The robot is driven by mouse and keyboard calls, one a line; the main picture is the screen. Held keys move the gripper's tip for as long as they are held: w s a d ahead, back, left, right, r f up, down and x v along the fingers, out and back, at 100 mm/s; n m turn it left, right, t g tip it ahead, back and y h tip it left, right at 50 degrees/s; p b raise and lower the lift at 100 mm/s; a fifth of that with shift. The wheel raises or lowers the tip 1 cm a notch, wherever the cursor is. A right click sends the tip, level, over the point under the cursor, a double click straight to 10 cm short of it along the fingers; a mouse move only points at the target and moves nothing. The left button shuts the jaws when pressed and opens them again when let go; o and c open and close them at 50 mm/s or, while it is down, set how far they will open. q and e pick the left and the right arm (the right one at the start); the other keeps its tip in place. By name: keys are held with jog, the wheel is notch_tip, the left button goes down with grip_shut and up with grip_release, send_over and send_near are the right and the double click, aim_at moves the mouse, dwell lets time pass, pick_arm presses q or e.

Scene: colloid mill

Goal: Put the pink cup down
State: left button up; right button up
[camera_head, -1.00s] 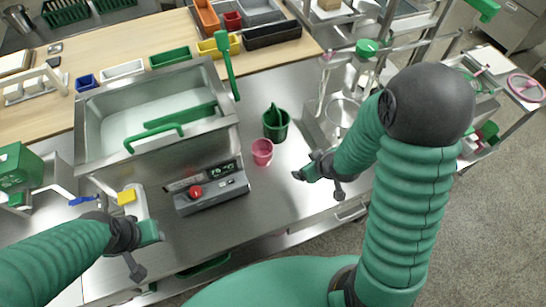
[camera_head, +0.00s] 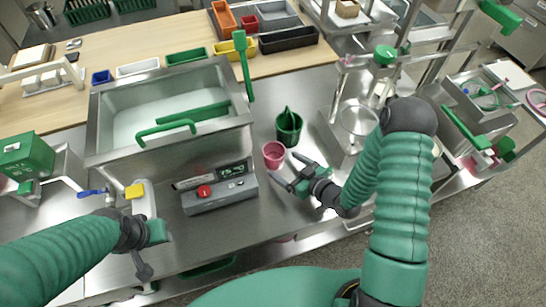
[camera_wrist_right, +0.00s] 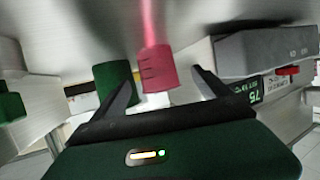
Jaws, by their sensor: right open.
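The pink cup (camera_head: 274,154) stands upright on the steel table, just right of the control box and in front of the green container. My right gripper (camera_head: 290,172) is open beside the cup, on its near right side, with its fingers pointing towards it. In the right wrist view the pink cup (camera_wrist_right: 157,68) shows between the two spread fingers (camera_wrist_right: 160,88), farther out than the gripper body; I cannot tell whether a finger touches it. My left gripper (camera_head: 150,232) is at the left near a yellow block; whether its jaws are open is unclear.
The green container (camera_head: 289,128) with a green tool stands right behind the cup. A grey control box (camera_head: 219,192) with a red button is to the left. A steel basin (camera_head: 170,110) stands behind it. Steel machinery (camera_head: 358,120) is at the right. Bare table lies in front of the cup.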

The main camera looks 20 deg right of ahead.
aim_at(268, 152)
jog(key=shift+x, duration=1.05)
jog(key=x, duration=0.2)
jog(key=p+x, duration=0.1)
jog(key=x, duration=0.1)
jog(key=shift+w+r, duration=0.1)
jog(key=shift+w, duration=0.55)
jog(key=shift+a, duration=0.1)
jog(key=c, duration=1.7)
jog(key=shift+r, duration=0.1)
